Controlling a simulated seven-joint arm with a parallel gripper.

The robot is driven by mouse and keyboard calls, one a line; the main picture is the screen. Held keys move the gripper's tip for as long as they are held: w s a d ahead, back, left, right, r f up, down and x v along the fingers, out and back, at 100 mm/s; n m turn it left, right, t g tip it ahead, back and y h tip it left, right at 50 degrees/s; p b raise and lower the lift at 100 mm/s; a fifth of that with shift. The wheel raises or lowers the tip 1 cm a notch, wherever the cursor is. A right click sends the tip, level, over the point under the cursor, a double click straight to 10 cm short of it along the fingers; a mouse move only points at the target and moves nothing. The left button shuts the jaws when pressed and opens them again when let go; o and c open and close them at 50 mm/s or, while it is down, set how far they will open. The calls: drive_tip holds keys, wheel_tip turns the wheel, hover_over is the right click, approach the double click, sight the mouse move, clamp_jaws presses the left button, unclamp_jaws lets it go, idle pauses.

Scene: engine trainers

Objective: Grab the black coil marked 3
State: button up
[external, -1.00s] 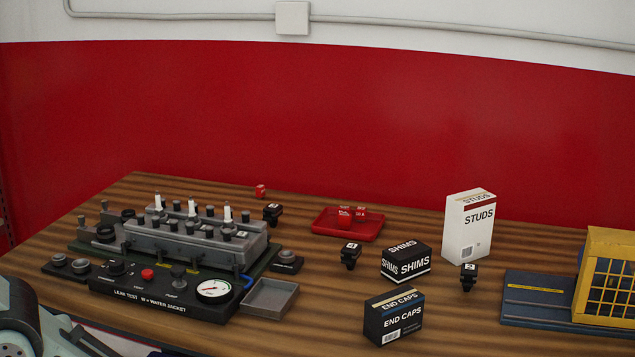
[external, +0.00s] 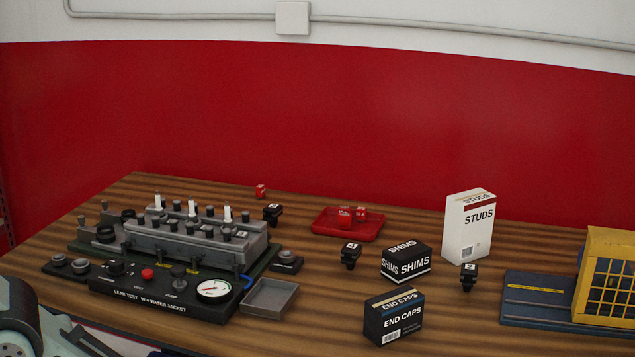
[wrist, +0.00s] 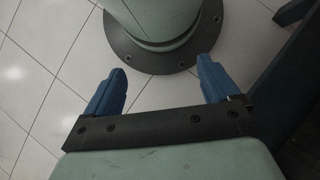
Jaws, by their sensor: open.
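Three small black coils with white number marks stand on the wooden bench in the external view. One coil (external: 272,214) is behind the right end of the engine trainer, one coil (external: 350,256) is left of the SHIMS box, and one coil (external: 468,278) is in front of the STUDS box. Their digits are too small to read surely, so I cannot tell which is marked 3. My gripper (wrist: 160,80) is open and empty in the wrist view, its blue fingers apart over the tiled floor beside my base. It is far from the coils.
The engine trainer (external: 190,240) fills the bench's left, with a grey tray (external: 270,298) beside it. A red tray (external: 346,230) holds red blocks. SHIMS (external: 406,262), END CAPS (external: 393,316) and STUDS (external: 468,228) boxes stand near the coils. A yellow frame (external: 605,278) is at right.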

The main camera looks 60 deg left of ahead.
drive_tip(key=shift+c, duration=1)
